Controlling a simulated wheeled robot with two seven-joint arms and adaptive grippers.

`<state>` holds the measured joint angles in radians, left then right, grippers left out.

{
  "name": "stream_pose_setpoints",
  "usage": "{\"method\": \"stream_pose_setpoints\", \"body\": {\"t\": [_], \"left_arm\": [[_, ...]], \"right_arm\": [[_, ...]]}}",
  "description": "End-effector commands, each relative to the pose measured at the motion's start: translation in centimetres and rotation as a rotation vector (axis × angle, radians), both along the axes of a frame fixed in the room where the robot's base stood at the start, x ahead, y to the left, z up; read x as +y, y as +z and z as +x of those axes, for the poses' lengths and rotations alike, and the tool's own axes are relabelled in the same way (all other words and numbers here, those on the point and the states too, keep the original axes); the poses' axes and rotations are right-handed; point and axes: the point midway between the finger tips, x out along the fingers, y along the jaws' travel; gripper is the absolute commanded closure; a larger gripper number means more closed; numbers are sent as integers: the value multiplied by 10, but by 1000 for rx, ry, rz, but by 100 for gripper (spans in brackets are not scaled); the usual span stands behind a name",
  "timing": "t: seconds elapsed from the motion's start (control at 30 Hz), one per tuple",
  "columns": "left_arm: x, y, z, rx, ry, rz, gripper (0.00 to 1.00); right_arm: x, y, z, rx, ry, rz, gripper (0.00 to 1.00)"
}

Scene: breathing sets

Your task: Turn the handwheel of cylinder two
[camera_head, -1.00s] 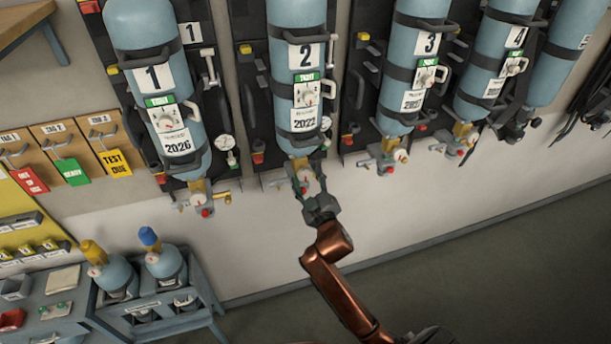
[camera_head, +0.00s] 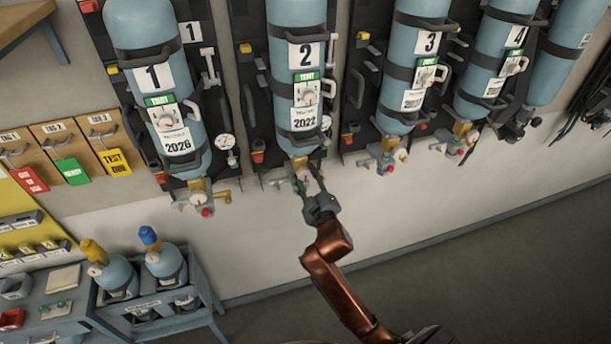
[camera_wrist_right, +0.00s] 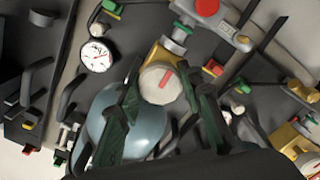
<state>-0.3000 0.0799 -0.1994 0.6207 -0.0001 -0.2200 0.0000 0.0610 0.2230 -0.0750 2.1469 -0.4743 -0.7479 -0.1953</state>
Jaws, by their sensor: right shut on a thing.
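Cylinder two (camera_head: 296,75) is a pale blue bottle strapped upright to the wall, with the label "2" and a green tag. Its handwheel (camera_wrist_right: 158,84), a pale round knob with a red mark on its face, sits on a brass valve below the bottle. My right gripper (camera_head: 309,182) reaches up to this valve from below. In the right wrist view the dark green fingers (camera_wrist_right: 167,92) stand on either side of the knob, and the gripper is shut on it. The fingers hide part of the knob in the head view. My left gripper is not in view.
Cylinder one (camera_head: 156,80) is to the left and cylinder three (camera_head: 412,60) to the right, each with its own valve below. A pressure gauge (camera_wrist_right: 97,55) is beside the held valve. A trolley (camera_head: 165,300) with small bottles stands lower left. The floor at lower right is clear.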

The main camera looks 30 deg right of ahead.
Motion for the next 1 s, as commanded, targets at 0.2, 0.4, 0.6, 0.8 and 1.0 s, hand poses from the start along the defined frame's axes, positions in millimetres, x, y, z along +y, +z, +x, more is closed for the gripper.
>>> {"method": "stream_pose_setpoints", "body": {"t": [0.2,0.4,0.6,0.8,1.0], "left_arm": [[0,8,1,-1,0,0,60],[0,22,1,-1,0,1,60],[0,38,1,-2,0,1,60],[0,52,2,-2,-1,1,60],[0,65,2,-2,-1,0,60]], "right_arm": [[0,0,0,20,1,-68,90],[0,1,0,54,0,-205,90],[0,2,0,97,-2,-386,90],[-1,2,0,140,-2,-572,90],[0,2,0,181,-4,-743,90]]}}
